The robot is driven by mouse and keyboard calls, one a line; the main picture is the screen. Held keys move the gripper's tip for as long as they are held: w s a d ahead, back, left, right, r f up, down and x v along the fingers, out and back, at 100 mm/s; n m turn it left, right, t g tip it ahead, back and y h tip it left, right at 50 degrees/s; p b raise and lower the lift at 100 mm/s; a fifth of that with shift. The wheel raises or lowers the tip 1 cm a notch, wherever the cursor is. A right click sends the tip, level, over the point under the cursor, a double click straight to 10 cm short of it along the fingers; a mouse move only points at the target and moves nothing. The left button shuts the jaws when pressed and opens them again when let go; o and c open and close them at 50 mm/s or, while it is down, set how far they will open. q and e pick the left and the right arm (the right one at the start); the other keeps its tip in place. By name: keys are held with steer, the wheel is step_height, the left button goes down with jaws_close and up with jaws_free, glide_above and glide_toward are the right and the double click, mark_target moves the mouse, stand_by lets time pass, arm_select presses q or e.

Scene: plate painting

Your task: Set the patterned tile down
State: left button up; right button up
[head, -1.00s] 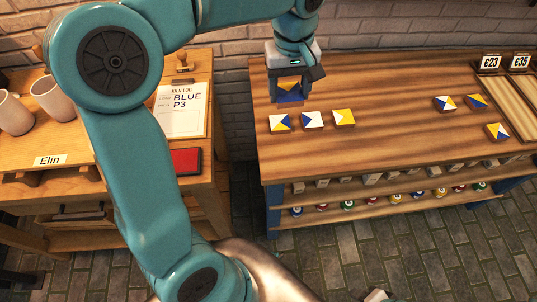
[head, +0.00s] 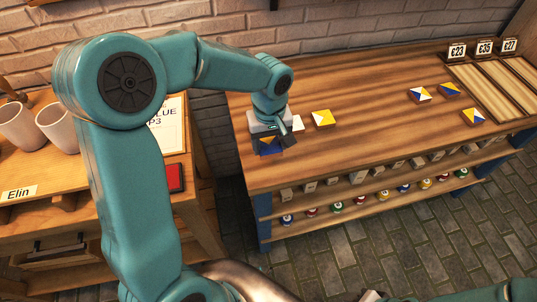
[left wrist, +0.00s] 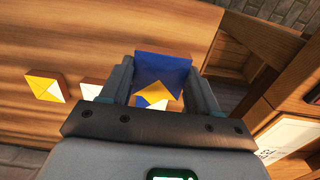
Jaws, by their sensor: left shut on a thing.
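My left gripper (head: 277,144) is shut on a blue and yellow patterned tile (head: 267,147), low over the left end of the long wooden table (head: 370,130). In the left wrist view the held tile (left wrist: 163,68) shows between the two fingers (left wrist: 160,85). I cannot tell whether it touches the tabletop. A mostly white tile (head: 297,124), partly hidden by the gripper, and a yellow and white tile (head: 323,118) lie just right of the gripper. A third tile of that row is not clearly visible behind the gripper. My right gripper is out of view.
Three more tiles lie farther right, one of them blue and yellow (head: 450,89), near slotted wooden trays with price signs (head: 484,47). A side table at left bears cups (head: 58,130) and a red pad (head: 175,177). The table's middle is clear.

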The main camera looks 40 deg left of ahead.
mark_target(269, 162)
arm_select(q)
step_height(269, 162, down, 5)
stand_by(0.3)
steer(key=shift+s, duration=0.1)
steer(key=shift+f+b, duration=0.15)
steer(key=shift+b, duration=0.25)
steer(key=o, duration=1.1)
steer(key=shift+o, duration=0.2)
